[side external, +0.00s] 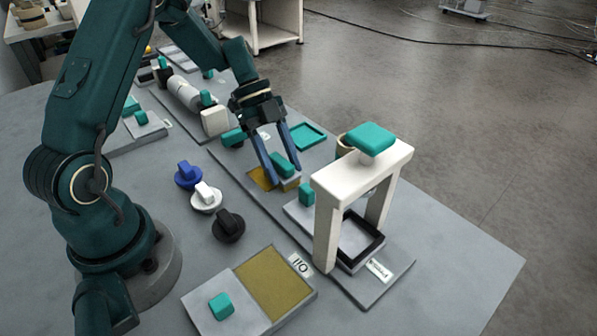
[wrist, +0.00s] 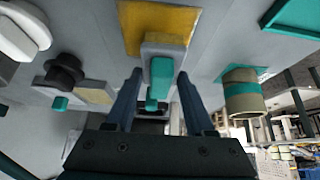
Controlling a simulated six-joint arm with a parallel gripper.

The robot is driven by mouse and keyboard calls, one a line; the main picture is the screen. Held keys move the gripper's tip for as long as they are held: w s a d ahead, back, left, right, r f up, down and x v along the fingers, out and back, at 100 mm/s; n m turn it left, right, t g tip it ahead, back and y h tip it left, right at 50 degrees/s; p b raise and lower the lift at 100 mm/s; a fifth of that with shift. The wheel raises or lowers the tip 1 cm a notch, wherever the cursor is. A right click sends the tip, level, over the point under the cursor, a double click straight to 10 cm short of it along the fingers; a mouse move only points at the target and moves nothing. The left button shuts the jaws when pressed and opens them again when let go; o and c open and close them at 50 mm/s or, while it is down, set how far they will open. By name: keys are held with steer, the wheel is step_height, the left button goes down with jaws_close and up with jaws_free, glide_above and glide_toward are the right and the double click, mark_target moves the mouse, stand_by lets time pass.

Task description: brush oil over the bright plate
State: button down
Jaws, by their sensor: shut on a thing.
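My gripper (side external: 284,172) is shut on the teal handle (side external: 283,163) of a grey block-shaped applicator. The fingers lie on both sides of that handle, which also shows in the wrist view (wrist: 159,78). The applicator's grey body (wrist: 163,52) is over the near part of a gold-coloured plate (wrist: 160,24) and hides part of it. The plate also shows in the side view (side external: 260,178). Whether the applicator touches the plate I cannot tell. A grey tray labelled OIL (side external: 240,311) holds a mustard-coloured pad (side external: 274,285) and has a teal knob (side external: 221,306).
A white press frame (side external: 326,225) with a teal top (side external: 370,139) stands right of my gripper. Blue (side external: 188,175), white (side external: 206,197) and black (side external: 228,226) knobs are to the left. A teal-banded cup (wrist: 243,92) and a teal tray (side external: 305,136) are nearby.

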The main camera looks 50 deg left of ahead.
steer(key=shift+s+a, duration=0.15)
steer(key=shift+a, duration=3.15)
steer(key=shift+d, duration=0.3)
steer(key=shift+d, duration=1.2)
steer(key=shift+d, duration=2.5)
steer(key=shift+r, duration=0.15)
steer(key=shift+r, duration=2.9)
